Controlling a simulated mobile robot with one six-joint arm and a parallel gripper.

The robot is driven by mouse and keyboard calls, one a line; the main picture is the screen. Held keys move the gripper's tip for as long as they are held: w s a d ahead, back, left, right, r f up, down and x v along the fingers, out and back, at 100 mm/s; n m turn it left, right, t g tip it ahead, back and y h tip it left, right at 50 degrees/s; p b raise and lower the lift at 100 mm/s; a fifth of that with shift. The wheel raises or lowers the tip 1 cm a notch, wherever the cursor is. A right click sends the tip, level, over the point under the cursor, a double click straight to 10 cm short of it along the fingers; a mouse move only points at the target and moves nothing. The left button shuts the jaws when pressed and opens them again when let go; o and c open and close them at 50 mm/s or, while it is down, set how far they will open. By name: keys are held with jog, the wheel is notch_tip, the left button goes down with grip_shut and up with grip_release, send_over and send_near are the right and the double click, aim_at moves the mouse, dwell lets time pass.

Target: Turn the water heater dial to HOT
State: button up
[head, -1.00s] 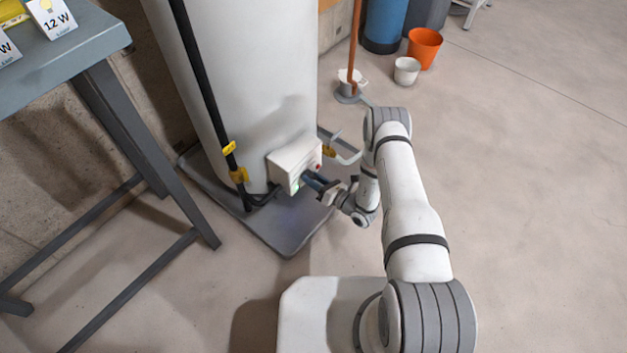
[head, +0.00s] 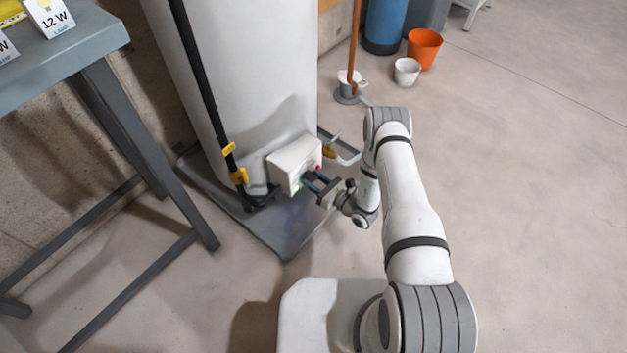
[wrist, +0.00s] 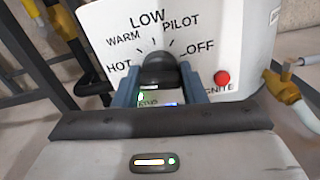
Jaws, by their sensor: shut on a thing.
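The water heater (head: 245,80) is a tall white tank in the head view. A white control box (head: 295,160) sits low on its front. In the wrist view the box face (wrist: 235,45) reads HOT at the left, WARM, LOW at the top, PILOT, and OFF at the right. The black dial (wrist: 157,68) is below these labels. My gripper (wrist: 160,84) has its blue fingers on either side of the dial, shut on it. It also shows at the box in the head view (head: 317,184). I cannot tell which mark the dial points to.
A red button (wrist: 222,78) marked IGNITE, partly hidden, is right of the dial. A black pipe with a yellow valve (head: 238,176) runs left of the box. A grey table (head: 90,45) stands at left. Buckets (head: 425,48) stand at the back. The floor at right is clear.

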jog(key=o, duration=1)
jog(key=shift+c, duration=0.2)
jog(key=p+v, duration=0.2)
jog(key=v, duration=0.5)
jog(key=shift+s+d, duration=0.25)
jog(key=shift+d, duration=0.1)
